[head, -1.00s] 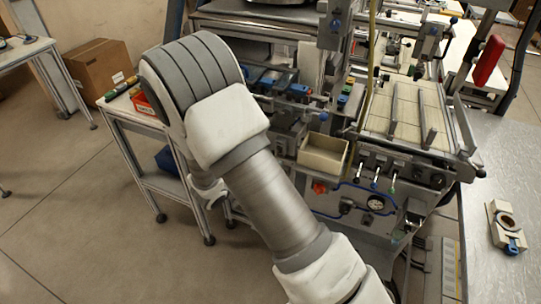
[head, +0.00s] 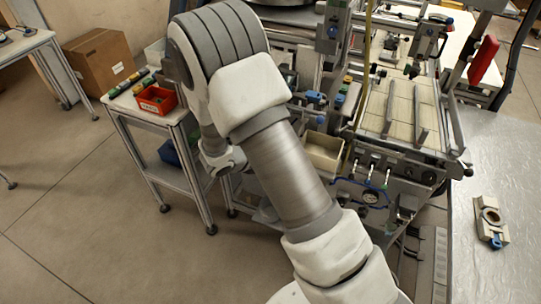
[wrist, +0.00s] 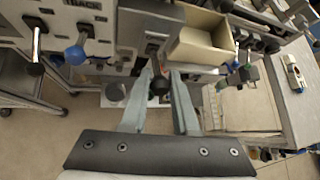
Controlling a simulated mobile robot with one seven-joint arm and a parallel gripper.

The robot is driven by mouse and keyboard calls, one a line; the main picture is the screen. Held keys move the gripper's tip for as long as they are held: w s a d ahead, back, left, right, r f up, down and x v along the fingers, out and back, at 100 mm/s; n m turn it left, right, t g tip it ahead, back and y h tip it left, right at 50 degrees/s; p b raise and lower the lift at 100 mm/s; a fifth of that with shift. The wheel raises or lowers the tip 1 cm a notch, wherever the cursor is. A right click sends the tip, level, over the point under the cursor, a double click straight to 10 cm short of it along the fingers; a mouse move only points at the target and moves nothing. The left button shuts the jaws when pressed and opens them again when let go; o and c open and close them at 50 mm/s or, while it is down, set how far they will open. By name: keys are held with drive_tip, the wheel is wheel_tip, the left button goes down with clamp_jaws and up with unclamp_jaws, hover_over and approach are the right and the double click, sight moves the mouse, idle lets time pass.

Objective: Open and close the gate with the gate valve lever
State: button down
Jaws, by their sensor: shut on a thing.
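In the wrist view my gripper (wrist: 163,73) has its two grey fingers close around a lever with a dark round knob (wrist: 159,87). The knob shows between the fingers, in front of the machine panel. I cannot read a label on this lever, and the fingers hide part of it. In the head view my own arm hides the gripper and this lever. The gate is not clearly made out in either view.
Left of my gripper are a black-knobbed lever (wrist: 36,67) and a blue knob (wrist: 75,55). A beige bin (wrist: 203,42) is close on the right. A red bin (head: 157,99) sits on the side cart.

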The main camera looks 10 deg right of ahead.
drive_tip(key=c, duration=0.7)
unclamp_jaws()
drive_tip(key=shift+o, duration=0.2)
drive_tip(key=shift+a, duration=0.1)
drive_tip(key=v, duration=1.7)
drive_tip(key=shift+r, duration=0.1)
drive_tip(key=s+d+r+m+y, duration=0.4)
drive_tip(key=s+d+r+m, duration=0.2)
drive_tip(key=m, duration=0.8)
drive_tip(key=s+d+r+m+y, duration=0.4)
drive_tip(key=s+d+r+m, duration=0.2)
drive_tip(key=s+r+m, duration=0.5)
drive_tip(key=s+m, duration=0.1)
drive_tip(key=m, duration=0.2)
drive_tip(key=shift+m+g, duration=0.3)
drive_tip(key=shift+m, duration=0.1)
